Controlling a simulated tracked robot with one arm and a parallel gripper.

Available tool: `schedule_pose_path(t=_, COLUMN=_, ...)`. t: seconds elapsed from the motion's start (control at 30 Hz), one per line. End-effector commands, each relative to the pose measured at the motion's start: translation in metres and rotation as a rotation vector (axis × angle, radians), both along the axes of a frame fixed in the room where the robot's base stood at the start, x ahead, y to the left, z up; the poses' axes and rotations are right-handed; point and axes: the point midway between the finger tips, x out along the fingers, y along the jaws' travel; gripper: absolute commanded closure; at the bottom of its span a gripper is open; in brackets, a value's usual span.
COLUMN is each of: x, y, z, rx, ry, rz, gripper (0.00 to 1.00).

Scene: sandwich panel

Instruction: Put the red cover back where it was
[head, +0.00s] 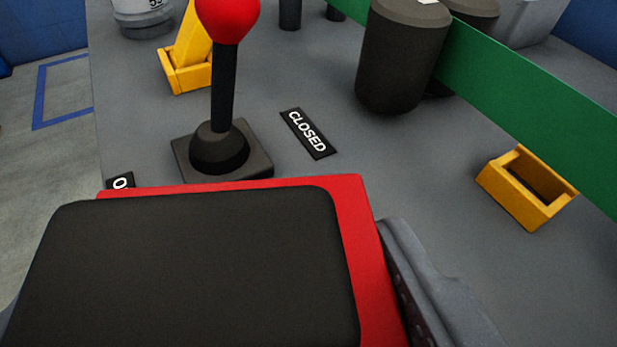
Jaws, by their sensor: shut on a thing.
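The red cover (362,235) fills the lower part of the head view, close to the camera. A large dark panel lies over most of it, and red shows along its far and right edges. My gripper (225,262) is shut on the cover. One grey finger shows along the cover's right side; the other finger is mostly hidden. The cover hides the bench beneath it, and I cannot tell whether it touches the bench. The place where the cover was is not clearly identifiable.
A lever with a red knob (228,15) stands on a dark base just beyond the cover. A "CLOSED" label (308,133) lies to its right. Yellow brackets (527,190) sit at right and upper left. Black cylinders (400,60) and a green bar (540,100) stand at upper right.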

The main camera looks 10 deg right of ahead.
Motion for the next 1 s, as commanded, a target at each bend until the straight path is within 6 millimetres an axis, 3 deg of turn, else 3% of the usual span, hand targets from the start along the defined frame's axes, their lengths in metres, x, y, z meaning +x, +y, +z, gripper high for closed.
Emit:
schedule_pose_path(t=0.1, x=0.014, y=-0.005, z=-0.002, rx=0.001, ry=-0.002, rz=0.002, gripper=0.52)
schedule_pose_path(t=0.4, x=0.026, y=-0.012, z=-0.003, rx=0.0, ry=0.0, rz=-0.001, gripper=0.52)
schedule_pose_path(t=0.63, x=0.024, y=-0.012, z=-0.037, rx=0.0, ry=0.001, rz=-0.001, gripper=0.52)
schedule_pose_path(t=1.0, x=0.024, y=-0.012, z=-0.04, rx=0.0, ry=0.001, rz=0.0, gripper=0.52)
